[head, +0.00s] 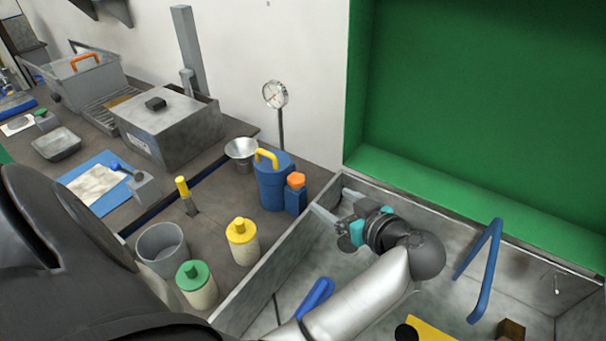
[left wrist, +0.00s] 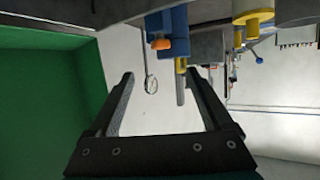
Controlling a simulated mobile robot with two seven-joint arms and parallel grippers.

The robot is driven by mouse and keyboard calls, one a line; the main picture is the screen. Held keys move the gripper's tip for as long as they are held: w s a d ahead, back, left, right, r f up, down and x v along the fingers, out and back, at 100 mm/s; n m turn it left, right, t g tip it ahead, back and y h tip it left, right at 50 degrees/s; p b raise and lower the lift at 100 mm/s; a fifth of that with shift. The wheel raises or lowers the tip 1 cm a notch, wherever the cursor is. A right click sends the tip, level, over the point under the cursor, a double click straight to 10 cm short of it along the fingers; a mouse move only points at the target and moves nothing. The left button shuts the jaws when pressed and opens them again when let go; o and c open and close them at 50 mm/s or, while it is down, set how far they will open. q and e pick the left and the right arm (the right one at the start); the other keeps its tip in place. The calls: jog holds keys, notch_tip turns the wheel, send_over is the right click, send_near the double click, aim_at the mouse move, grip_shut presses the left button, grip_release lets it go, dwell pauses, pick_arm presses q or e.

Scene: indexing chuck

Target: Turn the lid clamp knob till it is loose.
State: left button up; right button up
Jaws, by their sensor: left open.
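An orange knob (head: 296,180) sits on a small blue block beside a blue canister (head: 270,185) with a yellow handle. I cannot tell from looks alone which knob is the lid clamp. My left gripper (head: 334,205) is open and empty above the grey tray, right of the orange knob and apart from it. In the left wrist view the orange knob (left wrist: 160,44) shows beyond the open left fingers (left wrist: 160,74). My right gripper is not in view.
The grey tray (head: 262,278) holds a blue handle (head: 318,295). A blue bar (head: 485,270) rises at its right. A yellow-topped bottle (head: 242,242), green-topped bottle (head: 197,286), grey cup (head: 162,250), funnel (head: 241,150) and dial gauge (head: 276,95) stand near the canister.

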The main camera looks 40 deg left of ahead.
pick_arm(q)
send_near(298, 180)
jog(key=b+x, duration=0.2)
jog(key=x, duration=0.5)
jog(key=shift+a+f, duration=0.15)
jog(key=shift+a, duration=0.1)
jog(key=shift+w+a+f, duration=0.2)
jog(key=shift+w+a, duration=0.05)
jog(key=shift+a, duration=0.2)
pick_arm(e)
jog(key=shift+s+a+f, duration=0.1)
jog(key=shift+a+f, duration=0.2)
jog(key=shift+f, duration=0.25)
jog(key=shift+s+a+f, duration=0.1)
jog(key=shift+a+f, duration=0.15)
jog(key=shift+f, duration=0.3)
pick_arm(q)
grip_shut()
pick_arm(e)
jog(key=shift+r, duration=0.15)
